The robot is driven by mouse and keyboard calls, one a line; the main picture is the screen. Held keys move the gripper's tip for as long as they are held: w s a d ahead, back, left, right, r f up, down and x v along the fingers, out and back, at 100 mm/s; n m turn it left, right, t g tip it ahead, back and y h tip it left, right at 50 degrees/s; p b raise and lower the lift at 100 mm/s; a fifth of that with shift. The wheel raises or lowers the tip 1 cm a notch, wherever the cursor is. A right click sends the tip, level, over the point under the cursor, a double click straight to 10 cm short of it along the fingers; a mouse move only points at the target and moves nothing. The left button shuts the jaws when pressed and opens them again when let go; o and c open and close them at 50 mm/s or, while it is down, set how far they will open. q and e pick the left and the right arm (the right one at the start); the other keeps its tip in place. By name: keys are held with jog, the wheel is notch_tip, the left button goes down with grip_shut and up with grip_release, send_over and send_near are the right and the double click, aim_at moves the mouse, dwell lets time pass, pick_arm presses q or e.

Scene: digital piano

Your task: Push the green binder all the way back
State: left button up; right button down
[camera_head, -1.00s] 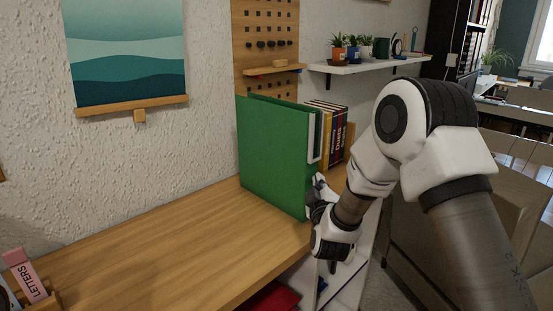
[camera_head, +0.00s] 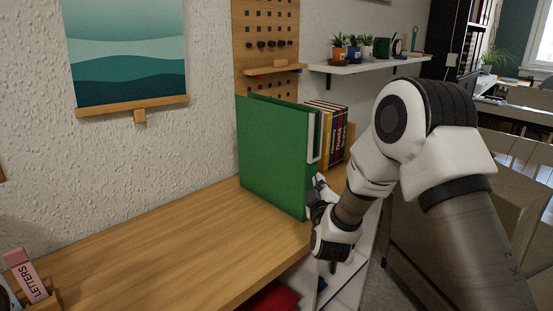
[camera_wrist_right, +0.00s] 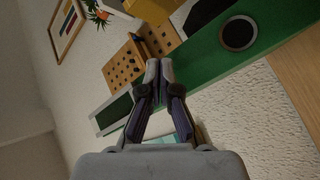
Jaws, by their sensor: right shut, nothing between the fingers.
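The green binder (camera_head: 275,160) stands upright on the wooden shelf top, its broad side facing the camera in the head view. Its spine (camera_wrist_right: 200,55) with a dark round finger hole shows in the right wrist view. My right gripper (camera_head: 317,187) is at the binder's front edge, low down, partly hidden by its own wrist. In the right wrist view its fingertips (camera_wrist_right: 159,68) are together, empty, and overlap the spine. I cannot tell whether they touch it. My left gripper is not in view.
Several books (camera_head: 335,135) stand just beyond the binder. A pegboard (camera_head: 266,40) is on the wall behind, and a white shelf (camera_head: 370,66) with small plants is at the back right. The wooden top (camera_head: 150,250) left of the binder is mostly clear. A letter holder (camera_head: 40,300) is at the lower left.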

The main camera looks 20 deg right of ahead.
aim_at(309, 179)
jog(key=shift+w+a, duration=0.55)
jog(key=shift+w, duration=0.75)
jog(key=shift+w+a, duration=0.55)
jog(key=shift+w, duration=0.75)
jog(key=shift+w+a, duration=0.55)
jog(key=shift+w, duration=0.75)
dwell(2.7)
jog(key=shift+s+d+p, duration=0.1)
jog(key=shift+s+d, duration=0.25)
jog(key=shift+s, duration=0.4)
jog(key=shift+s+d+p, duration=0.1)
jog(key=shift+s+d, duration=0.2)
jog(key=shift+s, duration=0.5)
jog(key=shift+s+d+p, duration=0.1)
jog(key=shift+s+d, duration=0.25)
jog(key=shift+s, duration=0.4)
